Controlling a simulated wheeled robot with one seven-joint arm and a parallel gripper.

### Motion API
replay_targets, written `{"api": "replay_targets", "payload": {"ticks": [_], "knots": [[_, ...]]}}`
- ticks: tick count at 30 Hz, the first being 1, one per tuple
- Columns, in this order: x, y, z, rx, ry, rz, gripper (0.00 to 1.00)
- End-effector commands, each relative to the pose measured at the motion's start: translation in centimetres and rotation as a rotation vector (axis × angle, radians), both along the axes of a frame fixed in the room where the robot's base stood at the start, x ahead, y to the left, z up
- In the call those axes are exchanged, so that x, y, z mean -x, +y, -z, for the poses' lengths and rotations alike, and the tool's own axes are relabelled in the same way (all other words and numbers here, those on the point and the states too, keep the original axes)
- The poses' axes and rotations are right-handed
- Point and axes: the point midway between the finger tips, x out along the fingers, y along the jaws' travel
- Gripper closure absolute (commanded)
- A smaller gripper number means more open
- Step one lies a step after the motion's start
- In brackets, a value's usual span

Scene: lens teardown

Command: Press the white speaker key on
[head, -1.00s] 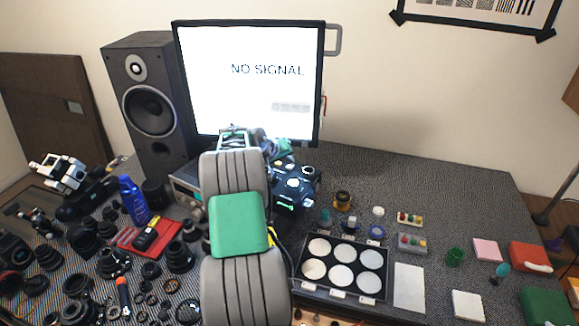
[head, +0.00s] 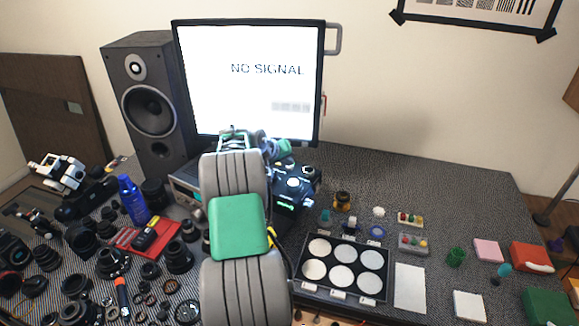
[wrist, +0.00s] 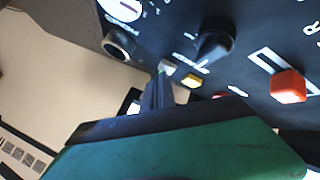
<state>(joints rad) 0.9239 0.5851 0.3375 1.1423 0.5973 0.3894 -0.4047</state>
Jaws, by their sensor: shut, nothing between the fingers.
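The white key (wrist: 168,67) is a small pale square on a dark control panel in the wrist view, beside a yellow key (wrist: 192,81). My gripper (wrist: 159,88) is shut and empty. Its fingertips are right at the white key and cover part of it; I cannot tell whether they touch or press it. In the head view my own arm hides the fingertips and the key. A dark console (head: 292,184) with lit displays shows just right of my arm.
Close to the fingertips on the panel are a black knob (wrist: 214,40), a red-orange slider cap (wrist: 289,86) and a round socket (wrist: 118,43). A monitor (head: 250,75) reading NO SIGNAL and a speaker (head: 150,105) stand behind. Lens parts crowd the left.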

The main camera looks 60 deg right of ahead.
Motion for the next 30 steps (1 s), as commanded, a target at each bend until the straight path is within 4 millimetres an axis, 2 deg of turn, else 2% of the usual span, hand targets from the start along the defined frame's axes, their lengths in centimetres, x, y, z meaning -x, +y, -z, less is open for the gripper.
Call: {"api": "replay_targets", "payload": {"ticks": [13,27,30], "knots": [[0.0,0.0,-1.1,0.001,-0.001,0.000,1.00],[0.0,0.0,-6.5,0.001,-0.001,0.000,1.00],[0.0,0.0,-6.8,0.000,0.000,0.000,1.00]]}}
